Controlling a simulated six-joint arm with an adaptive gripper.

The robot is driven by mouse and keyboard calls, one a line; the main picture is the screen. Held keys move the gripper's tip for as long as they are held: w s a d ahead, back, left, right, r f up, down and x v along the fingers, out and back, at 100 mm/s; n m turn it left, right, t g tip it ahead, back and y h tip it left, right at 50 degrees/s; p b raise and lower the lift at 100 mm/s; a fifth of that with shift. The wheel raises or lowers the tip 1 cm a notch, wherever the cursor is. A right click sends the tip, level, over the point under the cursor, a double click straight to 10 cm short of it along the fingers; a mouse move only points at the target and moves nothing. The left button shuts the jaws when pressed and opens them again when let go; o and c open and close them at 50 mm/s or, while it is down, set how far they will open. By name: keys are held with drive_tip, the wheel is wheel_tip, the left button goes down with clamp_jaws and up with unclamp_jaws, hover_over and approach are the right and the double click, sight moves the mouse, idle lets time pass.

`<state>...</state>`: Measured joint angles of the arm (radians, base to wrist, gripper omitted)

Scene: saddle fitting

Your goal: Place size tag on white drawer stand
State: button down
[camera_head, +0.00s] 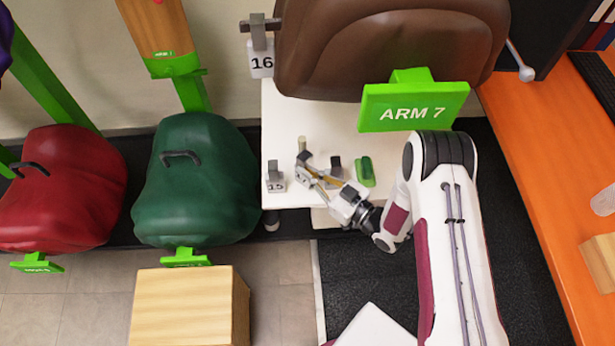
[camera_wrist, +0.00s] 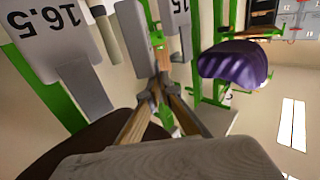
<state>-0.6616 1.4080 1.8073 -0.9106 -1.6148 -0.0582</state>
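The white drawer stand (camera_head: 284,110) is at the middle, its top partly covered by my arm and several small items. A grey size tag marked 15 (camera_head: 275,180) stands at its front left, and a tag marked 15 also shows upside down in the wrist view (camera_wrist: 178,15). A tag marked 16.5 (camera_wrist: 52,32) shows upside down at the wrist view's upper left. My gripper (camera_head: 306,172) is low over the stand, pointing left. Its fingers converge at small grey parts in the wrist view (camera_wrist: 154,90). I cannot tell whether a tag is between the fingertips.
A tag marked 16 (camera_head: 262,64) hangs by the brown saddle (camera_head: 330,45). A dark grey block (camera_head: 335,165), a pale cylinder (camera_head: 302,143) and a green object (camera_head: 365,172) are on the stand. The ARM 7 sign (camera_head: 413,106) overhangs it. The green saddle (camera_head: 195,180) is left.

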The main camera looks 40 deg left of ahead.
drive_tip(key=shift+f, duration=1.7)
drive_tip(key=shift+f, duration=0.15)
drive_tip(key=c, duration=2.3)
unclamp_jaws()
drive_tip(key=shift+d, duration=6.05)
